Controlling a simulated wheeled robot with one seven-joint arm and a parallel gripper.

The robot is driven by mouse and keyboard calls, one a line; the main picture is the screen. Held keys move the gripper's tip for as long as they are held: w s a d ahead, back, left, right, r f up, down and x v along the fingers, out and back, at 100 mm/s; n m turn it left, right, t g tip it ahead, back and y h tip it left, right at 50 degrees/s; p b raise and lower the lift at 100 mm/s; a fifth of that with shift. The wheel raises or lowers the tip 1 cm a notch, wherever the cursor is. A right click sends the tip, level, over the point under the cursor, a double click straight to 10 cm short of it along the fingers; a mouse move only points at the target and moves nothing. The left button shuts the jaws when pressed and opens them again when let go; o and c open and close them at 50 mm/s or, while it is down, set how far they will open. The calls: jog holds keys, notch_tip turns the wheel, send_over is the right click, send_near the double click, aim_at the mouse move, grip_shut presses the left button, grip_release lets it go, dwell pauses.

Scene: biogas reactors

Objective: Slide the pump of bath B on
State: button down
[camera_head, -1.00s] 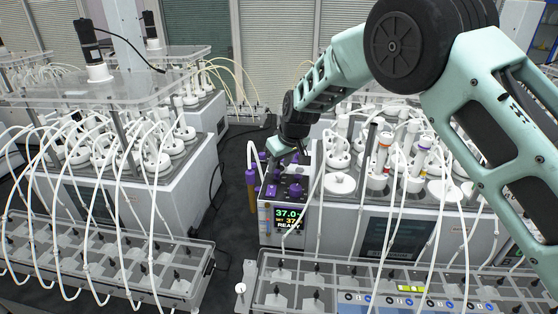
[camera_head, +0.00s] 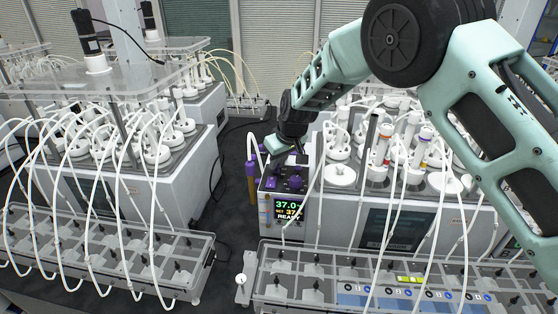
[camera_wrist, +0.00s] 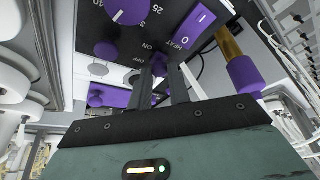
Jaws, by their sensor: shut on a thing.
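The control head of bath B (camera_head: 289,208) is a dark box with a lit display reading about 37 and READY. Purple knobs and switches sit on its top panel, which the wrist view shows close up (camera_wrist: 110,22). My gripper (camera_head: 297,155) is over this panel. In the wrist view its two dark fingers (camera_wrist: 162,72) reach to the panel beside the ON and OFF marks. They are shut on a small purple slider (camera_wrist: 159,66), the pump switch, mostly hidden by the fingers. The purple HEAT rocker (camera_wrist: 195,26) is apart from them, up and right.
A purple-capped brass-coloured fitting (camera_wrist: 243,72) stands beside the panel, close to the gripper's right. White reactor bottles and tubes (camera_head: 340,175) crowd the bath right of the control head. Another bath (camera_head: 150,195) stands left, with a dark gap between.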

jog(key=shift+s+a, duration=0.1)
jog(key=shift+s, duration=0.4)
jog(key=c, duration=1.3)
grip_release()
jog(key=shift+s, duration=0.1)
jog(key=b+v, duration=0.6)
jog(key=v, duration=1.1)
jog(key=shift+s+r, duration=0.1)
